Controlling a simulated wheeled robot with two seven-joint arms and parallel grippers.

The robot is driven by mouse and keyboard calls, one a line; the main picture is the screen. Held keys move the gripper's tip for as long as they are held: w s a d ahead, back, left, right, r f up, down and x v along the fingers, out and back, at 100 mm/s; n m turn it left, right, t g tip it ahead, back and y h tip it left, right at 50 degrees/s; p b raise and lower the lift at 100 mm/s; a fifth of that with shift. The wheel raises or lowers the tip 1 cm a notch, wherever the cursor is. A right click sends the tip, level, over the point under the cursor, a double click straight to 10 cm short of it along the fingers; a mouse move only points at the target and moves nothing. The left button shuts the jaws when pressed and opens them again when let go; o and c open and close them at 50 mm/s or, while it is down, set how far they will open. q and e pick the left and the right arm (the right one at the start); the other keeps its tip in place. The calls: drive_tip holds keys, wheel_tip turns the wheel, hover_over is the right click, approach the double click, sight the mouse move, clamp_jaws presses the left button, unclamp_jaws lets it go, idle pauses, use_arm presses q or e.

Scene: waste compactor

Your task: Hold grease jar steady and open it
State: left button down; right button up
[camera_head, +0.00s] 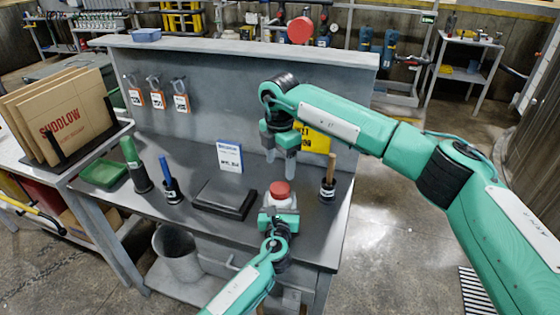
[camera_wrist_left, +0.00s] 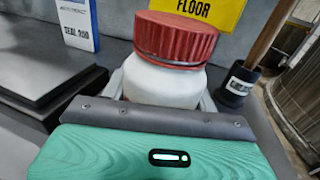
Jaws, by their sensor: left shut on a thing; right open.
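The grease jar (camera_head: 279,201) is white with a red ribbed lid (camera_head: 280,188) and stands upright near the front of the grey workbench. In the left wrist view the jar body (camera_wrist_left: 163,83) shows close up, with its red lid (camera_wrist_left: 177,38) seated on top. My left gripper (camera_head: 279,213) is shut on the jar body from the front; its fingers are partly hidden in the left wrist view. My right gripper (camera_head: 281,165) is open and empty, pointing down above and slightly behind the lid, apart from it.
A black flat box (camera_head: 225,199) lies left of the jar, with a blue-white card box (camera_head: 230,156) behind it. A black holder with a wooden handle (camera_head: 328,184) stands right.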

sight(280, 188)
drive_tip(key=shift+f+m, duration=0.1)
drive_tip(key=shift+m, duration=0.9)
drive_tip(key=shift+f, duration=3.9)
